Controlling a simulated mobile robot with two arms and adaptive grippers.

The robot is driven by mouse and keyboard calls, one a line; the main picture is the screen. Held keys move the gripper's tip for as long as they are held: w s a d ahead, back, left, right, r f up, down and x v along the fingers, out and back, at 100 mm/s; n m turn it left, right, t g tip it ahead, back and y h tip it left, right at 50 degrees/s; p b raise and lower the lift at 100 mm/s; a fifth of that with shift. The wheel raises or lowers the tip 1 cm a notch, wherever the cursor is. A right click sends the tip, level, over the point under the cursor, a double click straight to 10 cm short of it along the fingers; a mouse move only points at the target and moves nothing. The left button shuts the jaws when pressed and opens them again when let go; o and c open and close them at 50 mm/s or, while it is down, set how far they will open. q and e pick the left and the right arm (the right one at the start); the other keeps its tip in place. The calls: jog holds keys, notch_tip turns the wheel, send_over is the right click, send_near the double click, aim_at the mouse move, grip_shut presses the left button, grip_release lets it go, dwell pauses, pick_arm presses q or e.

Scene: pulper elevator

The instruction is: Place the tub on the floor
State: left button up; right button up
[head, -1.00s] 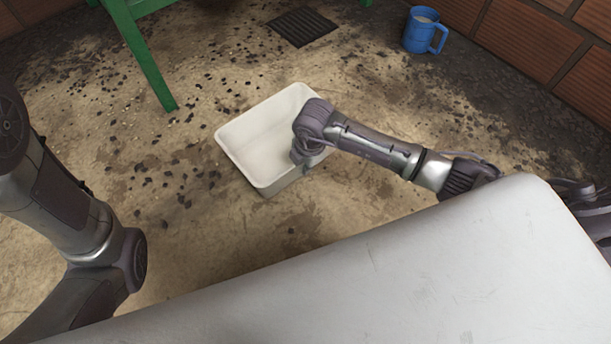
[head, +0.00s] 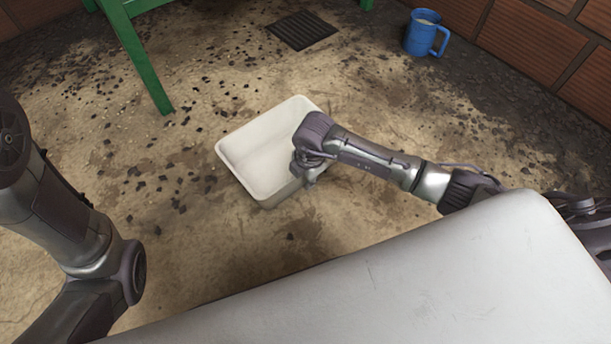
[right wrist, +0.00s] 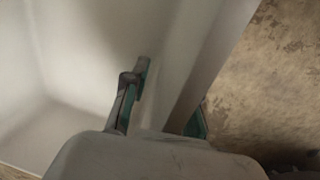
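The tub (head: 247,142) is a white rectangular box, open at the top and empty. It is upright at the floor in the middle of the head view. My right gripper (head: 304,172) is at the tub's right wall, coming from the right. In the right wrist view my right gripper (right wrist: 165,105) has one finger inside the tub (right wrist: 70,45) and the other outside, with the wall between them. The fingers look spread apart. The outer finger is partly hidden by the rim. My left gripper is out of view; only my left arm shows.
A green-legged stand (head: 146,65) is at the upper left. A floor drain (head: 302,30) lies behind the tub. A blue mug (head: 423,35) stands by the brick wall (head: 525,40). Dark crumbs litter the floor around; the floor to the tub's right is mostly clear.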

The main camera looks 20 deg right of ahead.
notch_tip(320, 180, up, 12)
jog(key=s+p, duration=0.1)
jog(key=p, duration=0.9)
jog(key=shift+s+d, duration=0.25)
